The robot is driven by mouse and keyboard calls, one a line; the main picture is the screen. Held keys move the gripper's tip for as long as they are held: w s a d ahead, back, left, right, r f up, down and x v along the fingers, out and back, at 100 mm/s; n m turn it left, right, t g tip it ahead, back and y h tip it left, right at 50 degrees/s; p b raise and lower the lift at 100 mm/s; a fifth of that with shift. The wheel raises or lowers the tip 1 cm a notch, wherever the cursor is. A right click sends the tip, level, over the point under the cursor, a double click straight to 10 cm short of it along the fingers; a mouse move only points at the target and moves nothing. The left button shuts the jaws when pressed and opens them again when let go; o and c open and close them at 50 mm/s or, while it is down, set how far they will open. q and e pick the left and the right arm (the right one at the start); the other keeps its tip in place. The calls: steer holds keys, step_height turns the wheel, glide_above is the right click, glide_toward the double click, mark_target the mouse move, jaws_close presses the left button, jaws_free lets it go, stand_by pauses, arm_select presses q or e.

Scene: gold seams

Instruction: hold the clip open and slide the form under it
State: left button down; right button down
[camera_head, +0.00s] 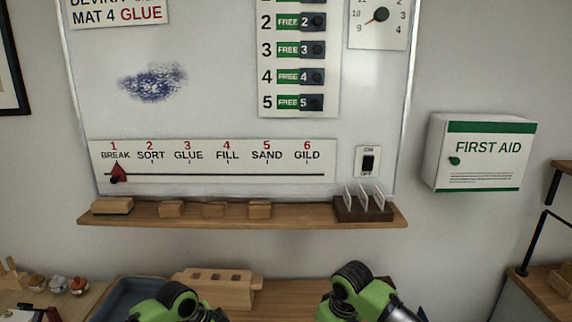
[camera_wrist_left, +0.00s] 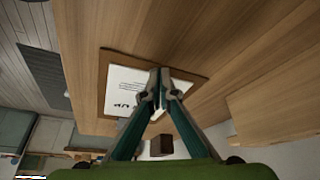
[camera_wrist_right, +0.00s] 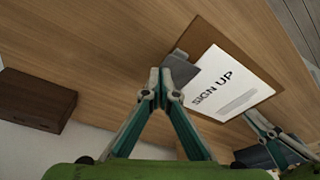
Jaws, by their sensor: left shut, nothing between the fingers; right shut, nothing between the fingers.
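A brown clipboard (camera_wrist_right: 197,38) lies on the wooden tabletop with a white sheet marked SIGN UP (camera_wrist_right: 235,88) on it. A grey clip (camera_wrist_right: 211,68) sits at one end of the sheet; I cannot tell whether the sheet's edge is under it. My right gripper (camera_wrist_right: 161,76) is shut and empty beside the clip. My left gripper (camera_wrist_left: 159,76) is shut and empty over the sheet in the left wrist view, hiding part of the lettering; it also shows in the right wrist view (camera_wrist_right: 257,118). In the head view the clipboard is out of sight.
A dark brown block (camera_wrist_right: 35,100) stands on the table; a light wooden rack (camera_head: 215,287) and a blue tray (camera_head: 122,296) are at the back. A wooden ledge (camera_head: 290,217) and whiteboard (camera_head: 225,75) are on the wall. Bare tabletop surrounds the clipboard.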

arm_select(q)
steer(key=shift+d, duration=0.75)
stand_by(0.4)
steer(key=shift+r, duration=0.1)
steer(key=shift+a+r, duration=0.2)
steer(key=shift+r, duration=0.3)
stand_by(0.3)
step_height(320, 180, up, 6)
stand_by(0.7)
